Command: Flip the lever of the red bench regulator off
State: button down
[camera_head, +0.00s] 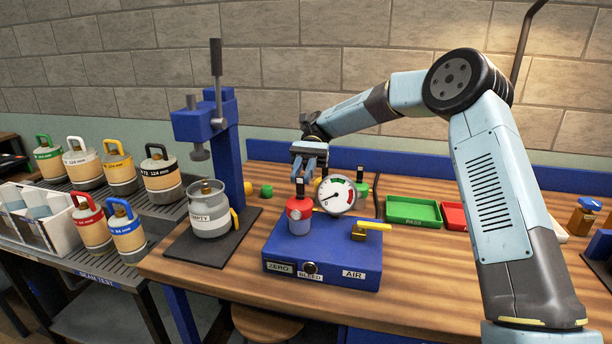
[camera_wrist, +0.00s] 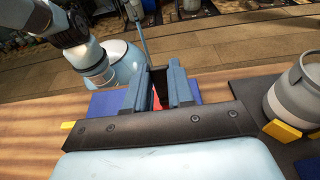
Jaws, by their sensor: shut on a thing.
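The red bench regulator (camera_head: 299,214) stands upright at the left of the blue bench box (camera_head: 335,251). Its short black lever (camera_head: 300,187) sticks up from the top. My gripper (camera_head: 308,172) points down over the regulator, with its fingers around the lever. In the wrist view my gripper (camera_wrist: 165,92) is shut on a dark piece, which I take as the lever, with a sliver of red (camera_wrist: 157,102) between the fingers. The fingers hide part of the lever, so its exact tilt is hard to tell.
A round gauge (camera_head: 337,195) stands close to the right of the regulator. A yellow handle (camera_head: 372,226) sticks out on the box. A grey canister (camera_head: 209,210) under a blue press is at left. A green tray (camera_head: 413,211) lies at right.

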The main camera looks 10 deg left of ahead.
jog(key=shift+w+d+f+g, duration=0.1)
jog(key=shift+w+f+g, duration=0.15)
jog(key=shift+g, duration=0.25)
dwell(0.4)
jog(key=c, duration=1)
grip_release()
jog(key=shift+o, duration=0.2)
jog(key=shift+w+r, duration=0.1)
